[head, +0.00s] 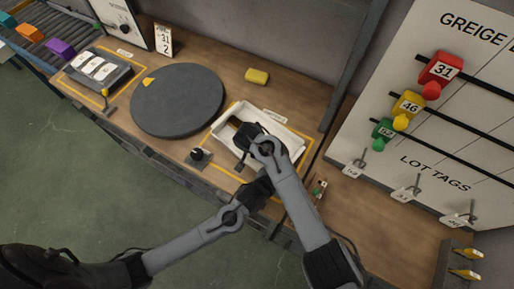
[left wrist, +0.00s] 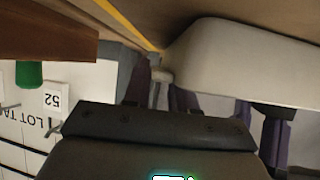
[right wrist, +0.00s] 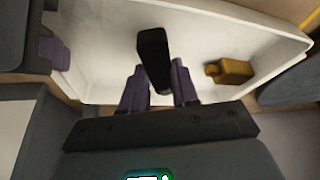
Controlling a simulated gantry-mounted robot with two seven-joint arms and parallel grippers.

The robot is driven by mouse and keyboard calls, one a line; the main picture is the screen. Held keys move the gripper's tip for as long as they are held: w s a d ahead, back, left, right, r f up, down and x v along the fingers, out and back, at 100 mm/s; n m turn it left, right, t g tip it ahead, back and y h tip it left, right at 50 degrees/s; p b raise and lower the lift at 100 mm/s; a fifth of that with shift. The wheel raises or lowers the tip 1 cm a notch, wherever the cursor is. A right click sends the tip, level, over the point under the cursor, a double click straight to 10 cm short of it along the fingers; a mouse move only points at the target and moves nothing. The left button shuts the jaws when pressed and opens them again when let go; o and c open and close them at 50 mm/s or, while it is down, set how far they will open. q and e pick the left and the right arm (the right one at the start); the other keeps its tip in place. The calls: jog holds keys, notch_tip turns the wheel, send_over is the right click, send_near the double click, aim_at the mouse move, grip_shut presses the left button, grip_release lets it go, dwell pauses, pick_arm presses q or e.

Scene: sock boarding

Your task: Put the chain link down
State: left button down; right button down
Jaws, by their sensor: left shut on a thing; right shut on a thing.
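A dark, elongated block (right wrist: 153,60), which looks like the chain link, is between the purple fingers of my right gripper (right wrist: 158,85) in the right wrist view. The right gripper is shut on it, over the white tray (right wrist: 105,30); I cannot tell whether the block touches the tray floor. My left gripper (left wrist: 158,85) is shut on a small pale piece (left wrist: 160,75) beside the tray's end in the left wrist view. Whether that piece belongs to the tray is unclear.
A yellow-brown piece (right wrist: 232,71) lies in the tray. A black knob (head: 198,155) on a block and a round dark turntable (head: 177,100) stand left of the tray. A yellow block (head: 257,76) lies behind. The tag board (head: 450,120) rises at right.

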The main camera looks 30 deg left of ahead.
jog(key=shift+f, duration=1.75)
jog(key=shift+f, duration=0.1)
jog(key=c, duration=0.8)
grip_release()
jog(key=shift+c, duration=0.2)
jog(key=shift+v, duration=3.8)
jog(key=shift+w, duration=0.1)
